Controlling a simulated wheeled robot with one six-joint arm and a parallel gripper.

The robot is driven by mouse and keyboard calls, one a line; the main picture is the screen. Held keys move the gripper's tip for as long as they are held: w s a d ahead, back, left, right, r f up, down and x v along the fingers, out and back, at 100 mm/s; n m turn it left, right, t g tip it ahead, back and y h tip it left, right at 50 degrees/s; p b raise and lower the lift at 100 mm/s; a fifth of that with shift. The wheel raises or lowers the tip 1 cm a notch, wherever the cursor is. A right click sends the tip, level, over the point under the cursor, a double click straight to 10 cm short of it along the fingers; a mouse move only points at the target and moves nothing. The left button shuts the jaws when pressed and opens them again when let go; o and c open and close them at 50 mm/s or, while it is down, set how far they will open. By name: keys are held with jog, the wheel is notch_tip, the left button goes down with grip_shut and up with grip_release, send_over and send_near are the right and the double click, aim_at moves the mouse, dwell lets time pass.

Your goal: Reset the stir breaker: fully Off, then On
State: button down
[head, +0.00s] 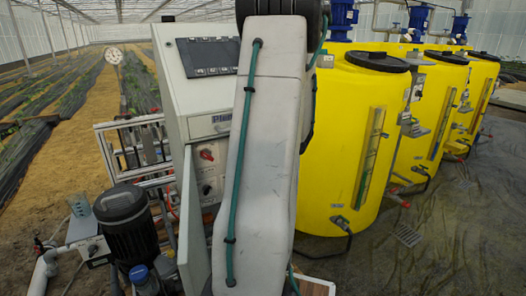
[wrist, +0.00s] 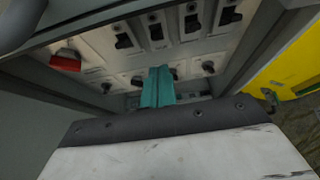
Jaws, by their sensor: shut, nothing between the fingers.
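The wrist view shows a pale panel (wrist: 95,45) inside a cabinet, with rows of black toggle breakers. Upper-row breakers include one at the left (wrist: 123,41), one in the middle (wrist: 156,32) and ones further right (wrist: 192,23). A lower row (wrist: 208,67) lies nearer my gripper. The labels are unreadable, so I cannot tell which is the stir breaker. My gripper (wrist: 158,72) has its teal fingers shut and empty, in front of the lower row and covering part of it. Contact with a toggle cannot be told. In the head view my arm hides the gripper and the breakers.
A red switch (wrist: 66,61) sits left of the breakers. The grey control cabinet (head: 172,75) has a dark screen (head: 208,56), a red knob (head: 207,155) and an open door (head: 190,235). Yellow tanks (head: 340,150) stand right; a black motor (head: 128,225) stands at lower left.

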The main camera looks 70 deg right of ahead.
jog(key=shift+s+a+r, duration=0.55)
jog(key=shift+s+r, duration=0.1)
jog(key=shift+r, duration=0.25)
jog(key=shift+a, duration=0.1)
